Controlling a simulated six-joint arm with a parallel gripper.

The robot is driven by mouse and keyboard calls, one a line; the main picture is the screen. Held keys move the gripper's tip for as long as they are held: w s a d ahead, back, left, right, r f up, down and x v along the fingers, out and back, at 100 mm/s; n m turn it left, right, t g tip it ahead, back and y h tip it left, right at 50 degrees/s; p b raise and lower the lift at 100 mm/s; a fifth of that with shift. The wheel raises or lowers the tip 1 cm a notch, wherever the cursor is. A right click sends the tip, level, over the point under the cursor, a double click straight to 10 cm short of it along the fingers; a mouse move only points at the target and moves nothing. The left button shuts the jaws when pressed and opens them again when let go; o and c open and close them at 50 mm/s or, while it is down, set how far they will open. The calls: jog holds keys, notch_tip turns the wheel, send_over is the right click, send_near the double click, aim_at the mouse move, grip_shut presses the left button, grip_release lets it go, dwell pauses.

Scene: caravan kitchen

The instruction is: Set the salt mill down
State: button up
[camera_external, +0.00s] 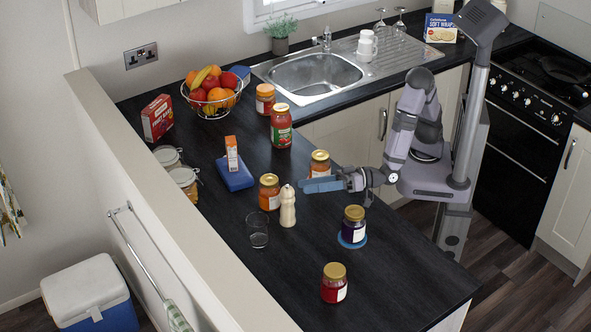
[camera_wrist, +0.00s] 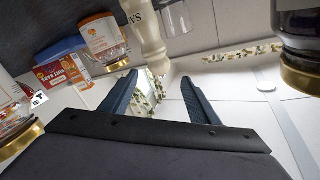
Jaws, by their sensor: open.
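The salt mill (camera_external: 288,208) is cream coloured and stands upright on the dark worktop (camera_external: 310,240). In the wrist view the salt mill (camera_wrist: 146,35) appears upside down, with its narrow head towards my fingers. My gripper (camera_external: 304,185), with blue fingers, is just right of the mill, pointing left at it. In the wrist view my gripper (camera_wrist: 157,80) is open, with a gap between its fingers and nothing in it. The mill is beyond the fingertips and looks apart from them.
An orange jar (camera_external: 269,193) and a drinking glass (camera_external: 257,231) stand close left of the mill. Another orange jar (camera_external: 320,161) is right behind my gripper. A purple jar (camera_external: 353,225) sits on a blue coaster, and a red jar (camera_external: 334,284) stands nearer the front. Worktop between them is clear.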

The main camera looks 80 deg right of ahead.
aim_at(288, 191)
jog(key=shift+f+p+x, duration=0.15)
jog(key=shift+p+x, duration=0.65)
jog(key=shift+x, duration=1.05)
jog(key=shift+f+p+x, duration=0.2)
jog(key=shift+p+x, duration=0.55)
jog(key=shift+x, duration=1.1)
grip_shut()
